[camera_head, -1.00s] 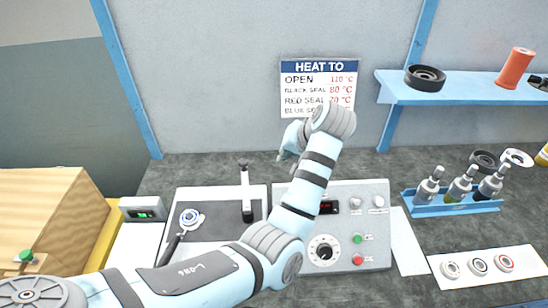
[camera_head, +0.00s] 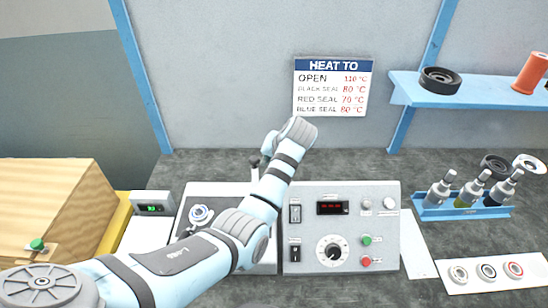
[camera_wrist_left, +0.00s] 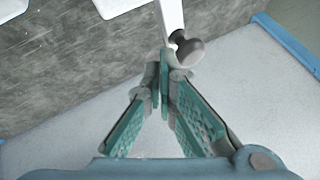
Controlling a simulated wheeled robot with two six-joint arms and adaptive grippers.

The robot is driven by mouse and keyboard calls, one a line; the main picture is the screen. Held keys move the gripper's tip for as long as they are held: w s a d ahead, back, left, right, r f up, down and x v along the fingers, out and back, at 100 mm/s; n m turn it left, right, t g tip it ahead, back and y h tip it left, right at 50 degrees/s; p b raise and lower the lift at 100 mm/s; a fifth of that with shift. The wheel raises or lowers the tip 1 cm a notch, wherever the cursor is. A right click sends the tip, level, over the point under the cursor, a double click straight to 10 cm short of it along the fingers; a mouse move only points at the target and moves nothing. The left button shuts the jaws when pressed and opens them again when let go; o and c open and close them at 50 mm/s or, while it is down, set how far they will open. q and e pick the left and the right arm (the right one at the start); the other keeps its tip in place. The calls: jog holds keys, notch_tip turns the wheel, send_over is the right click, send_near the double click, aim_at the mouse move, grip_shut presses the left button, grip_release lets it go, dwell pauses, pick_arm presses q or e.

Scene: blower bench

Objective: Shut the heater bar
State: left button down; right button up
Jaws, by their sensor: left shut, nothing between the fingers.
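The heater bar's white arm (camera_wrist_left: 171,15) and its dark knob (camera_wrist_left: 188,50) show in the left wrist view, beside my fingertips. In the head view the knob (camera_head: 254,160) stands above the back of the sealer plate (camera_head: 190,225), so the bar appears raised; my arm hides most of it. My left gripper (camera_wrist_left: 163,72) is shut and empty, its tips close to the knob; I cannot tell whether they touch. In the head view the gripper (camera_head: 268,145) is largely behind my wrist. My right gripper is not in view.
A control box (camera_head: 341,228) with a red display, switches and a dial stands right of the plate. A blue rack of bottles (camera_head: 464,208) and a white card with rings (camera_head: 490,272) lie further right. A wooden box (camera_head: 50,210) is at left.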

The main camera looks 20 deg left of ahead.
pick_arm(q)
jog(key=shift+d, duration=0.1)
jog(key=shift+a+n, duration=0.3)
jog(key=shift+a, duration=0.15)
